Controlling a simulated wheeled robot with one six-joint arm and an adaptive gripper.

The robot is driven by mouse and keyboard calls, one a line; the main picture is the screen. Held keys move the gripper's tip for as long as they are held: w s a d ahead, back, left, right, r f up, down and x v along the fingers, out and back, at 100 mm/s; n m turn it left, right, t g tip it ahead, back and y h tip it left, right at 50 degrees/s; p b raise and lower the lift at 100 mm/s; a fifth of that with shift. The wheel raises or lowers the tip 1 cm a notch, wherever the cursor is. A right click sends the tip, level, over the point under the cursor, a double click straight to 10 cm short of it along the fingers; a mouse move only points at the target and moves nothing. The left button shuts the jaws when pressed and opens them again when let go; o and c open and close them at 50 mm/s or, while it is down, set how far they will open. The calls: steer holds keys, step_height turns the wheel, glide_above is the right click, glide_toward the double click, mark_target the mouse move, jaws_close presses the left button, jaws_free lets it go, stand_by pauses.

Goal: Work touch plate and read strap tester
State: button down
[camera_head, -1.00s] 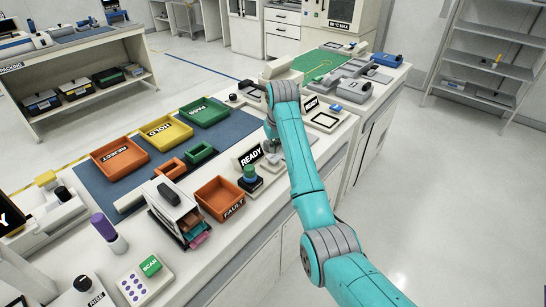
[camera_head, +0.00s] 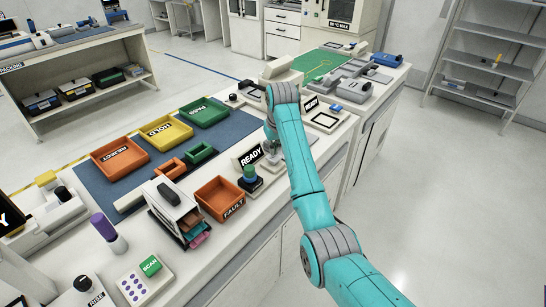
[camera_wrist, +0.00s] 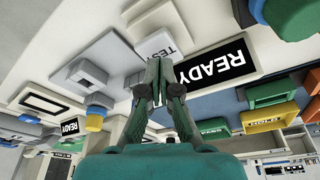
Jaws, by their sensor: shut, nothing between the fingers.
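The strap tester's black READY display (camera_head: 251,156) stands on the bench. It also shows upside down in the wrist view (camera_wrist: 215,63). A plate labelled TEST (camera_wrist: 162,44) lies beside that display, with a raised grey plate (camera_wrist: 108,55) next to it. My gripper (camera_wrist: 159,64) is shut and empty, its fingertips in front of the TEST label and the grey plate's edge. I cannot tell whether they touch either. In the head view my gripper (camera_head: 271,152) is partly hidden by my arm beside the READY display.
A green-topped post (camera_head: 250,173) stands just in front of the display. An orange FAULT bin (camera_head: 220,197) and a slotted rack (camera_head: 170,205) are nearby. REJECT (camera_head: 119,157), HOLD (camera_head: 167,131) and PASS (camera_head: 204,112) trays sit on the blue mat. A second READY display (camera_head: 310,104) stands farther back.

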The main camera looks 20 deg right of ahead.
mark_target(274, 157)
steer(key=shift+s+x, duration=0.15)
steer(key=shift+x, duration=0.45)
steer(key=shift+s+x, duration=0.15)
steer(key=shift+x, duration=0.4)
steer(key=shift+r, duration=0.55)
steer(key=shift+w+v, duration=0.2)
steer(key=shift+v, duration=0.55)
steer(key=shift+w+v, duration=0.15)
steer(key=shift+v, duration=0.65)
steer(key=shift+w+v, duration=0.2)
steer(key=shift+v, duration=0.55)
steer(key=shift+r, duration=0.15)
